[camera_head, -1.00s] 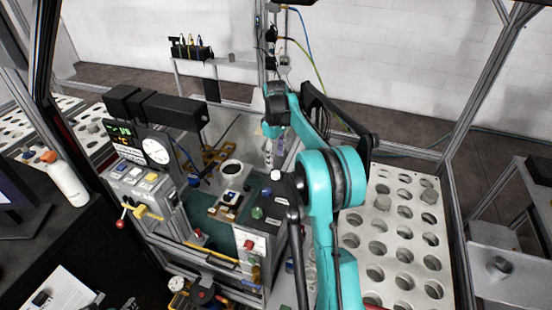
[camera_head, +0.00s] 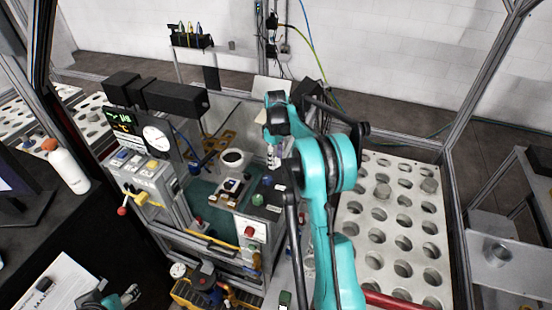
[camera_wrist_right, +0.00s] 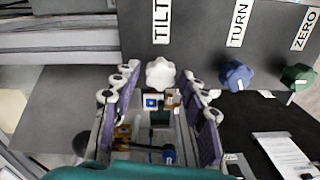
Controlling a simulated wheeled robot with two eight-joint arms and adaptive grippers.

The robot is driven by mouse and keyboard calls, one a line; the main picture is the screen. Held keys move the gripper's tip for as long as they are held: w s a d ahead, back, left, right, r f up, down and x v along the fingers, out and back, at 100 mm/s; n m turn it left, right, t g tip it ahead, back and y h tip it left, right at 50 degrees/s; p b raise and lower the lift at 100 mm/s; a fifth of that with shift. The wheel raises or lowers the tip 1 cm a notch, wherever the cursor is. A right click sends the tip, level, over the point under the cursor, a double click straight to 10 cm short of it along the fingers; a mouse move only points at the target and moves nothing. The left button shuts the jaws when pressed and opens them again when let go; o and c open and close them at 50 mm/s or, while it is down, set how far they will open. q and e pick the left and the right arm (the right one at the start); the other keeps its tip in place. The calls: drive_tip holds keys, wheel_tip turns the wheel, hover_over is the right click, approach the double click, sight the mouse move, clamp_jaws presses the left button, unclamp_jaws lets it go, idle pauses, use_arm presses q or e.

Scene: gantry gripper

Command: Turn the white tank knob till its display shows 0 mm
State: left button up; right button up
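A white knob (camera_wrist_right: 160,73) sits under the label TILT on a dark panel in the right wrist view. A blue knob (camera_wrist_right: 235,75) labelled TURN and a green knob (camera_wrist_right: 298,77) labelled ZERO sit to its right. My right gripper (camera_wrist_right: 158,92) is open. Its purple-padded fingers stand on either side of the white knob, with gaps between. In the head view my right gripper (camera_head: 273,158) hangs over the panel's far end and the white knob cannot be made out. The display (camera_head: 122,118) has small green and orange text that I cannot read. My left gripper (camera_head: 128,297) is partly in view, low left.
A holed white rack (camera_head: 385,225) stands right of my right arm. A white bottle (camera_head: 68,170) stands on the dark desk.

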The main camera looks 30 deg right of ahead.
drive_tip(key=c, duration=0.6)
drive_tip(key=shift+c, duration=0.2)
drive_tip(key=shift+m, duration=0.4)
drive_tip(key=shift+c, duration=0.2)
drive_tip(key=m+b, duration=0.1)
drive_tip(key=m, duration=0.5)
drive_tip(key=shift+m+b, duration=0.4)
drive_tip(key=m, duration=0.4)
drive_tip(key=shift+d+b, duration=0.1)
drive_tip(key=shift+b, duration=0.2)
drive_tip(key=shift+m, duration=2)
